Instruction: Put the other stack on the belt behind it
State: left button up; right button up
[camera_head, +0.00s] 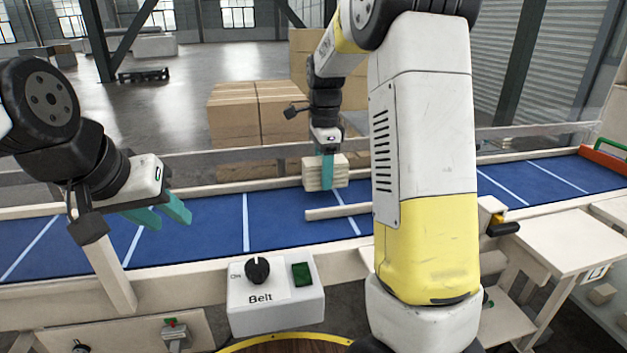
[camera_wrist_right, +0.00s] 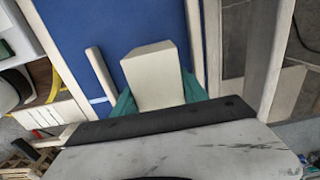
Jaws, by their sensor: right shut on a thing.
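A pale stack (camera_head: 325,173) of flat layers is between the teal fingers of my right gripper (camera_head: 327,168), over the far side of the blue belt (camera_head: 280,217). In the right wrist view the stack (camera_wrist_right: 154,76) fills the space between the teal fingers (camera_wrist_right: 155,98), with the blue belt (camera_wrist_right: 100,20) under it. I cannot tell whether it touches the belt. My left gripper (camera_head: 160,215) is open and empty above the left part of the belt.
A pale bar (camera_head: 338,212) lies across part of the belt near the held stack; it also shows in the wrist view (camera_wrist_right: 101,73). A belt control box (camera_head: 275,291) with a knob stands in front. Cardboard boxes (camera_head: 255,122) stand behind the belt. A red-and-green piece (camera_head: 606,156) is at the right end.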

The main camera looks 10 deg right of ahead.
jog(key=shift+s+d+f, duration=0.1)
jog(key=shift+d+f, duration=0.05)
jog(key=shift+f, duration=1.45)
jog(key=shift+f, duration=0.1)
jog(key=o, duration=1.5)
jog(key=shift+c, duration=0.2)
